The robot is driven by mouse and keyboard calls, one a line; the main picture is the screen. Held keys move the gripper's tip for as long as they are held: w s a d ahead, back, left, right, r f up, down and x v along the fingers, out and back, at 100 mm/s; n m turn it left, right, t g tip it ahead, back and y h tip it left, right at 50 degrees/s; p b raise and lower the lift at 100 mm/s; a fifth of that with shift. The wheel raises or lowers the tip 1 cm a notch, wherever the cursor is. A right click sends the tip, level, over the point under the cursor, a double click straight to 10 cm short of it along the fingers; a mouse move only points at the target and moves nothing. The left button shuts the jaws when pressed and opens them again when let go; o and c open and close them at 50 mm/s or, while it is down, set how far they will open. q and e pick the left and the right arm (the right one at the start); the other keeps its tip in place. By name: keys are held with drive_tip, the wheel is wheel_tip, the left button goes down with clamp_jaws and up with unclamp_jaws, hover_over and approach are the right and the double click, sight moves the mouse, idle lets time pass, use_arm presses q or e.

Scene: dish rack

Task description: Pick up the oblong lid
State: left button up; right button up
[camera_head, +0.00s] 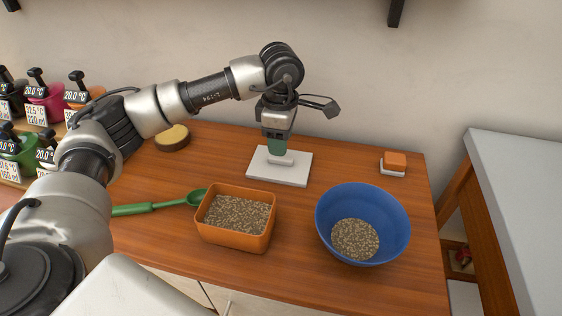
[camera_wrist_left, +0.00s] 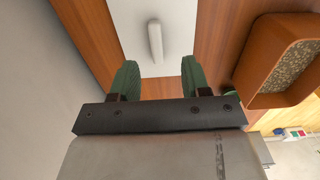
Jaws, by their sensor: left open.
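The oblong lid is a flat white rectangular plate (camera_head: 262,177) with a raised bar handle, lying on the wooden table behind the orange container. In the left wrist view the white lid (camera_wrist_left: 178,25) fills the top middle, with its long handle (camera_wrist_left: 155,40) pointing between the fingers. My left gripper (camera_head: 276,147) is right above the lid, pointing down, its green fingertips close to the handle. It is open, with a finger on each side in the left wrist view (camera_wrist_left: 158,80). My right gripper is not in view.
An orange container (camera_head: 238,238) of grain stands in front of the lid, with a green scoop (camera_head: 150,208) to its left. A blue bowl (camera_head: 334,230) with grain is front right. A round container (camera_head: 172,140) and a small orange block (camera_head: 395,160) stand farther back.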

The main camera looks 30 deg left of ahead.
sight(280, 162)
use_arm(q)
drive_tip(key=shift+w+a+f, duration=0.1)
drive_tip(key=shift+a+f, duration=0.1)
drive_tip(key=shift+f, duration=1.2)
drive_tip(key=shift+w+a+f, duration=0.1)
drive_tip(key=shift+a+f, duration=0.05)
drive_tip(key=shift+f, duration=1.2)
clamp_jaws()
